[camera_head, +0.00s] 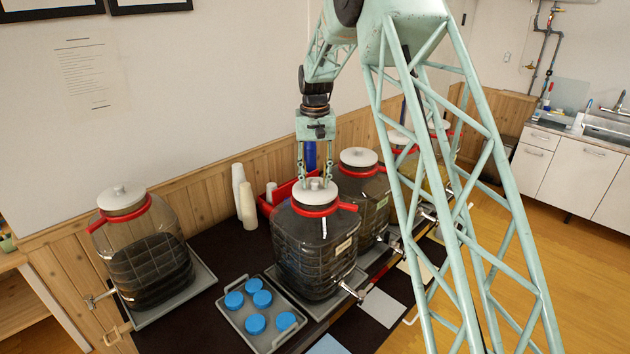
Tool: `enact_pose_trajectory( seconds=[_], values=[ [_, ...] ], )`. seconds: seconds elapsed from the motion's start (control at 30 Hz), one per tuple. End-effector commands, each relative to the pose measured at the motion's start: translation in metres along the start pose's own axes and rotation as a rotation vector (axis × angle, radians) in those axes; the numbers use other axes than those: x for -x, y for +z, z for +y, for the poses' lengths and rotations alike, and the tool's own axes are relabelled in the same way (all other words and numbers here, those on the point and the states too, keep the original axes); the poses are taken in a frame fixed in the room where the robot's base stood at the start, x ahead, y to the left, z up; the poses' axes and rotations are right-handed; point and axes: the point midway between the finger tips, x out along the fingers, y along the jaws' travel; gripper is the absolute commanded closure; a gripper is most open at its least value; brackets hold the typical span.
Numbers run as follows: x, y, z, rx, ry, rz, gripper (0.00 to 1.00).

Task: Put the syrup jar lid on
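The middle front jar (312,250) is a large glass jar of dark liquid with a red collar, a tap at its lower right and a small unreadable label. Its white lid (316,197) with a knob is at its mouth; whether it is fully seated I cannot tell. My gripper (315,184) points straight down over this lid. Its two fingers stand apart on either side of the knob, with gaps showing, so it looks open. I cannot read which jar holds syrup. Another jar (150,262) at the left and one behind (361,200) also wear white lids.
A grey tray with several blue lids (255,323) lies in front. White cup stacks (248,206) and a red bin (268,206) stand behind. More jars (435,165) stand at the right, partly hidden by my arm. Dark counter shows between the left jar and the tray.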

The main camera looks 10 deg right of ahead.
Motion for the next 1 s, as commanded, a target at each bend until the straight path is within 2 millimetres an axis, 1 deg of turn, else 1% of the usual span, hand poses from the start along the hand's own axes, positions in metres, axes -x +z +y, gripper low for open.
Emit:
enact_pose_trajectory(
  seconds=[0.17, 0.27, 0.7, 0.8, 1.0],
  values=[
    [0.011, -0.001, 0.0, 0.0, 0.0, 0.001, 0.68],
    [0.022, -0.001, 0.0, 0.0, 0.0, 0.003, 0.68],
    [0.084, -0.001, 0.0, 0.0, 0.0, 0.003, 0.68],
    [0.096, -0.001, 0.0, 0.0, 0.0, 0.003, 0.68],
    [0.112, -0.001, 0.0, 0.0, 0.0, 0.002, 0.68]
  ],
)
